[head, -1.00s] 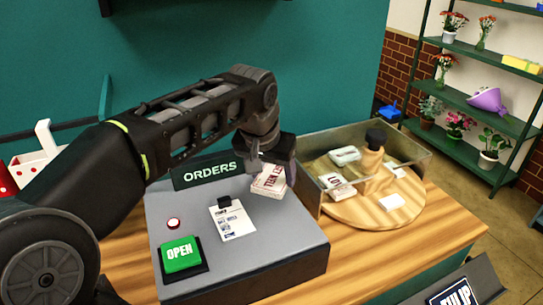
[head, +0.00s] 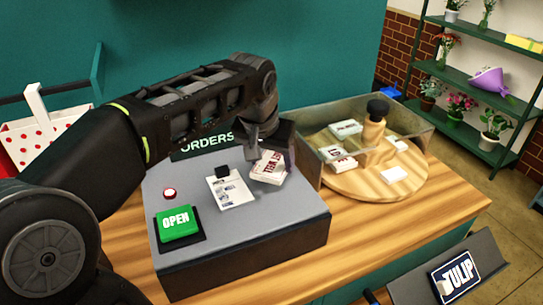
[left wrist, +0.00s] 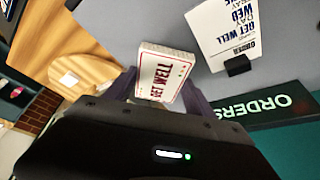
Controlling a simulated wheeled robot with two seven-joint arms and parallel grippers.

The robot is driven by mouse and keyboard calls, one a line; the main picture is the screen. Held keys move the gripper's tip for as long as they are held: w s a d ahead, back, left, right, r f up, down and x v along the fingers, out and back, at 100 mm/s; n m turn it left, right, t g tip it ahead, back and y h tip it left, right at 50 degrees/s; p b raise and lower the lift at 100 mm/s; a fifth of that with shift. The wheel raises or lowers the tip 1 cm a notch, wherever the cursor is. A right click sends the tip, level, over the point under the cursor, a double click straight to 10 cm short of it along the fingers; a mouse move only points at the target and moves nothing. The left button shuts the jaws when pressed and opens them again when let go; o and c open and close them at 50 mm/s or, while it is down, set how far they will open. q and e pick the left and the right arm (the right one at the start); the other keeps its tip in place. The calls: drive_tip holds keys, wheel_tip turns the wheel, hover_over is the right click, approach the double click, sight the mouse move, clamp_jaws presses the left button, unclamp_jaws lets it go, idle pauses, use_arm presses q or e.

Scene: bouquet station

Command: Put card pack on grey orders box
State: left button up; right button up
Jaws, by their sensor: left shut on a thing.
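The card pack (head: 268,168) is white with red "GET WELL" lettering. It is at the grey orders box (head: 240,232), over the right rear part of its top, to the right of the order sheet. My left gripper (head: 272,150) is shut on the pack. In the left wrist view the pack (left wrist: 163,72) sits between the two fingers (left wrist: 160,92), tilted in the picture, close to the grey top. I cannot tell whether it touches the top. My right gripper is not in view.
A clear-walled round wooden turntable (head: 350,190) with more packs stands right. A TULIP sign (head: 456,276) is at lower right.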

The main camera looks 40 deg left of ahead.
sight(271, 167)
use_arm(q)
drive_tip(key=shift+f+b, duration=0.4)
drive_tip(key=shift+f, duration=0.5)
drive_tip(key=shift+f+b, duration=0.55)
drive_tip(key=shift+f, duration=0.1)
drive_tip(key=o, duration=1.6)
drive_tip(key=shift+o, duration=0.2)
drive_tip(key=shift+v, duration=4)
